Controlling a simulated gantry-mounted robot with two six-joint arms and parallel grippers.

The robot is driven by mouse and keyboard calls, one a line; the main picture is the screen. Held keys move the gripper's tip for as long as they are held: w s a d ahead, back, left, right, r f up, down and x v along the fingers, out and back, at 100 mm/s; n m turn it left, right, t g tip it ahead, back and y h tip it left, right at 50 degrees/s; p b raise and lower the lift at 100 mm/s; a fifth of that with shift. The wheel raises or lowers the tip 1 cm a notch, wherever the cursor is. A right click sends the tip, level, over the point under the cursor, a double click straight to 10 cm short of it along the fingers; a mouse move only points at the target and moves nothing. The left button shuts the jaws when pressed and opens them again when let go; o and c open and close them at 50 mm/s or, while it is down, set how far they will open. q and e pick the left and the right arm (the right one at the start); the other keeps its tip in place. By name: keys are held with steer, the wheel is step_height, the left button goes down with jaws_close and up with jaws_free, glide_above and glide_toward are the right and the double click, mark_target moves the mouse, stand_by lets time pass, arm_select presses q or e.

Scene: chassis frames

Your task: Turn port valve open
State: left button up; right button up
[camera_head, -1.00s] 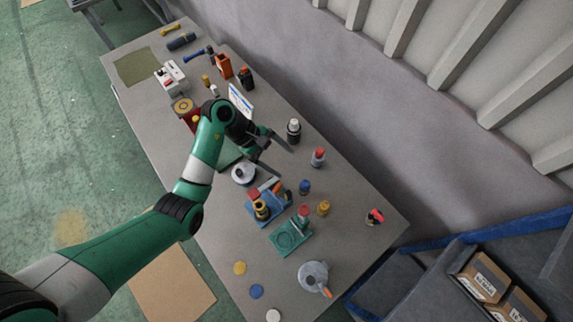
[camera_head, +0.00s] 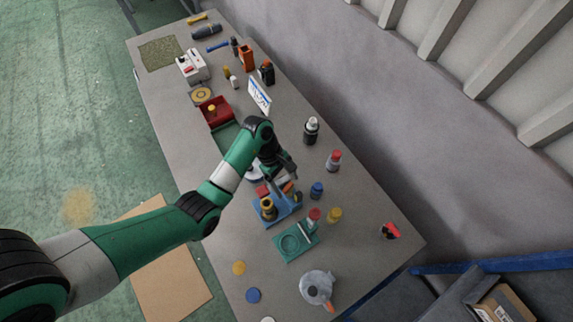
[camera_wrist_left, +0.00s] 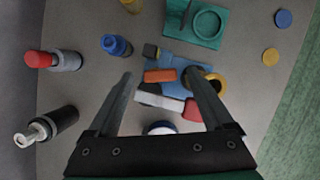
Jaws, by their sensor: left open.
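No part is clearly marked as the port valve. A grey round fitting with an orange end (camera_head: 316,288) stands near the table's front end and may be a valve; I cannot tell. My left gripper (camera_head: 283,182) is open above the blue holder (camera_head: 286,211). In the left wrist view, its fingers (camera_wrist_left: 158,76) are spread on either side of an orange block (camera_wrist_left: 160,75) and a white bar (camera_wrist_left: 159,101), with nothing clearly held. A red block (camera_wrist_left: 193,110) and a dark-and-gold ring part (camera_wrist_left: 214,84) lie by the right finger. My right gripper is not visible.
A teal holder with a round recess (camera_head: 293,243) stands beside the blue holder. A blue-capped part (camera_head: 317,190), a red-capped bottle (camera_head: 333,160) and a black bottle with a white top (camera_head: 311,130) stand nearby.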

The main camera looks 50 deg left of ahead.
arm_select(q)
steer(key=shift+d+f, duration=0.15)
steer(key=shift+f, duration=0.25)
jaws_close()
steer(key=shift+r+n+p, duration=0.25)
steer(key=shift+n+p, duration=0.25)
steer(key=shift+p, duration=0.4)
steer(key=n+t+p, duration=0.1)
steer(key=n+p, duration=0.2)
steer(key=p, duration=0.1)
steer(key=n+t+y+p, duration=0.1)
steer(key=n+p, duration=0.2)
steer(key=p, duration=0.1)
steer(key=d+n+y+p, duration=0.1)
steer(key=n+p, duration=0.1)
steer(key=p, duration=0.2)
steer(key=shift+r+n+t, duration=0.1)
steer(key=shift+n+t, duration=0.3)
steer(key=shift+w+f+n+p, duration=0.2)
steer(key=shift+n+p, duration=0.2)
steer(key=shift+p, duration=0.15)
steer(key=shift+s+f, duration=0.1)
